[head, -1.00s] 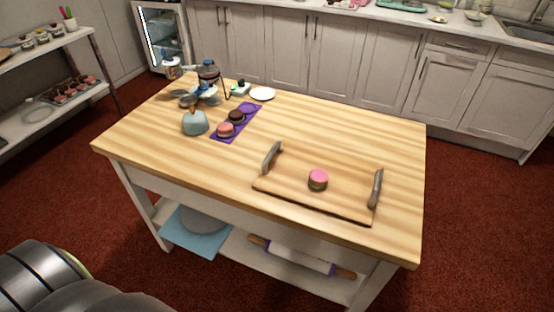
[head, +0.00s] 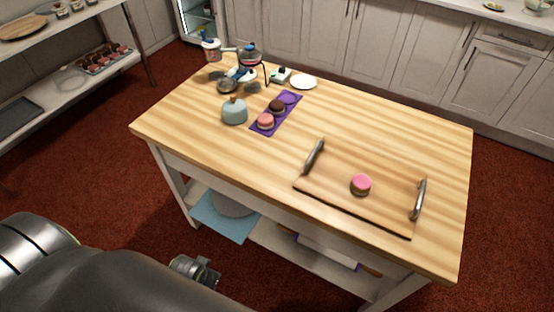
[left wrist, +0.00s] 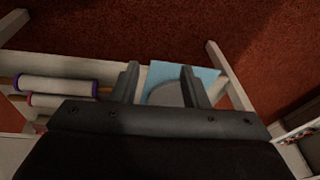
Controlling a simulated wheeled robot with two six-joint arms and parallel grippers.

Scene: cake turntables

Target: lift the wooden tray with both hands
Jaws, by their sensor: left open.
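The wooden tray (head: 388,206) lies flat on the right part of the wooden table in the head view. It has a grey handle (head: 314,156) on its left side and another handle (head: 419,199) on its right. A pink-topped round cake (head: 361,184) sits on the tray. My left gripper (head: 207,272) is low in front of the table, below the tabletop and well apart from the tray. In the left wrist view its two fingers (left wrist: 160,85) are spread with nothing between them. The tray is not in that view. My right gripper is not in view.
A purple mat (head: 262,128) with small cakes, a blue-grey pot (head: 235,112) and a white plate (head: 303,81) are on the table's left part. The lower shelf holds a blue mat (left wrist: 207,74) and rolling pins (left wrist: 58,87). The tabletop edge lies between my left gripper and the tray.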

